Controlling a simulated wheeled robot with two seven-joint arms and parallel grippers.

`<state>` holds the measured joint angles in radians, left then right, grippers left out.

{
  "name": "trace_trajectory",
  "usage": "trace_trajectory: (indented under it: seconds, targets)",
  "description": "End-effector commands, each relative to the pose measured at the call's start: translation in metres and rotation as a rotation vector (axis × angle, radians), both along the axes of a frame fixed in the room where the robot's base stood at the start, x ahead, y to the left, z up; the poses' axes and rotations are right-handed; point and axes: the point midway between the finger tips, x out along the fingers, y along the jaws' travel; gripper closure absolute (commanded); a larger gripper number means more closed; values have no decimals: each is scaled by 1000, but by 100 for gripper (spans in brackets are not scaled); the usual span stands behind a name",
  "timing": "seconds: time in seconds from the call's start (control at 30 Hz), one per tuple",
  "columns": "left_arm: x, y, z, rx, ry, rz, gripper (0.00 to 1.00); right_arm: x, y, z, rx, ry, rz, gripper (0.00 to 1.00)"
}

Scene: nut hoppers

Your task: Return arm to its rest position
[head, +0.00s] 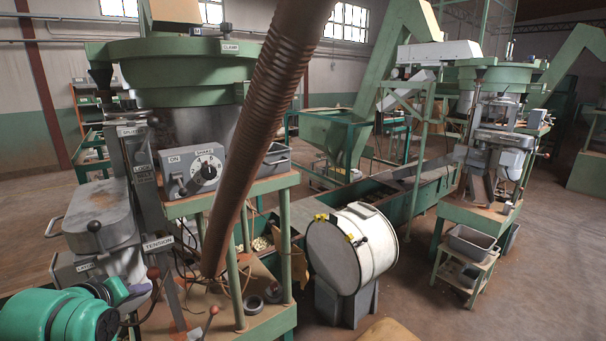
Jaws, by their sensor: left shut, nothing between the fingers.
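What looks like my left arm, bright teal, comes in at the lower left corner. My left gripper (116,290) is at its far end, small and partly hidden behind the arm's rounded housing. It is shut with nothing seen in it. It appears in front of the grey lidded machine box (100,215), close to the lever with the TENSION label (158,244); I cannot tell whether it touches anything. My right gripper is not in view.
A brown ribbed hose (265,130) slants down across the middle. A green hopper machine with a grey dial box (193,171) stands at left. A white drum (352,248) stands right of it. Another machine (490,150) stands at right. Floor (540,290) at lower right is open.

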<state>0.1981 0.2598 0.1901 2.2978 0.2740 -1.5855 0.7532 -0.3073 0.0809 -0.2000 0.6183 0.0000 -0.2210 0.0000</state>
Motion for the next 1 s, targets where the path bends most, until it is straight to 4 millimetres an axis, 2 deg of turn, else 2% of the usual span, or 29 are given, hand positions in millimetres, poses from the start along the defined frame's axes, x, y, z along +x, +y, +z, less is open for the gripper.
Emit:
trace_trajectory:
  seconds: [0.03, 0.1, 0.2, 0.3, 0.4, 0.57, 0.63, 0.8, 0.87, 0.97, 1.0]
  targets:
    - [-16, -15, -41, 75, 94, -73, 100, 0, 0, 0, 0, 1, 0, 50]
    - [-40, -33, -85, 179, 203, -185, 100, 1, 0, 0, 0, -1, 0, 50]
    - [-76, -53, -132, 286, 323, -331, 100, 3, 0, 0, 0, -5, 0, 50]
    - [-111, -70, -167, 360, 419, -463, 100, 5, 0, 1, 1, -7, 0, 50]
    - [-145, -85, -194, 415, 498, -589, 100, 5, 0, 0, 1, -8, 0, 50]
    - [-202, -107, -225, 474, 604, -787, 100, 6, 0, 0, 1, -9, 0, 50]
    - [-190, -106, -254, 473, 609, -780, 100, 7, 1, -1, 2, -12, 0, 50]
    - [-186, -107, -323, 465, 636, -790, 100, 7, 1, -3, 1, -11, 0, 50]
    - [-187, -107, -350, 461, 647, -794, 100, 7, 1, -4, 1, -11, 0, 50]
    - [-196, -107, -401, 455, 669, -804, 100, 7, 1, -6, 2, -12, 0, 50]
    - [-203, -106, -424, 452, 679, -807, 100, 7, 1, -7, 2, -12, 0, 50]
